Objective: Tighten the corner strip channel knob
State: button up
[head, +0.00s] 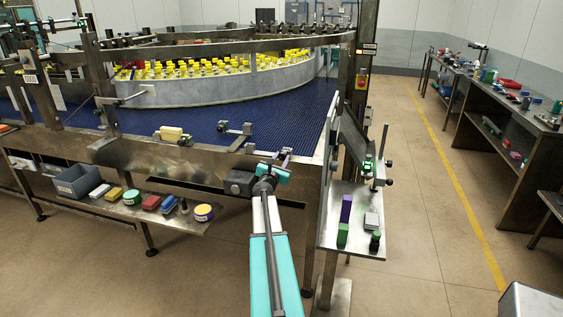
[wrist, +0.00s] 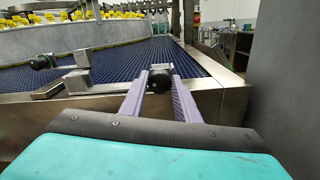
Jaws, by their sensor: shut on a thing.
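A round black knob (wrist: 160,79) sits at the near corner of the blue conveyor, at the end of a metal bracket. My gripper's two grey-purple fingers (wrist: 159,88) stand on either side of it and are shut on it in the wrist view. In the head view my gripper (head: 283,160) reaches the table's near edge close to that corner, and it largely hides the knob there. A metal bracket (wrist: 78,80) lies on the belt left of the knob, with a second black knob (wrist: 42,62) farther left. The knob's tightness cannot be seen.
Yellow-capped bottles (head: 215,68) stand behind a curved metal wall. A side shelf (head: 350,205) with small blocks is right of my arm. A lower shelf (head: 165,223) is left. The aisle floor at right is clear.

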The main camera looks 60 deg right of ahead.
jog(key=shift+f+m+b, duration=0.2)
jog(key=shift+m+b, duration=0.1)
jog(key=shift+b, duration=0.05)
jog(key=m+b, duration=0.3)
jog(key=b, duration=0.3)
jog(key=shift+f+m, duration=0.15)
jog(key=shift+m, duration=0.15)
jog(key=m+b, duration=0.4)
jog(key=b, duration=0.2)
jog(key=shift+s+f+b, duration=0.1)
jog(key=shift+b, duration=0.3)
jog(key=m+b, duration=0.6)
jog(key=b, duration=0.2)
jog(key=shift+f+m+b, duration=0.15)
jog(key=shift+m+b, duration=0.15)
jog(key=shift+b, duration=0.05)
jog(key=m+b, duration=0.3)
jog(key=shift+b, duration=0.35)
jog(key=o, duration=0.9)
jog(key=shift+r, duration=0.2)
jog(key=shift+o, duration=0.8)
jog(key=shift+r, duration=0.1)
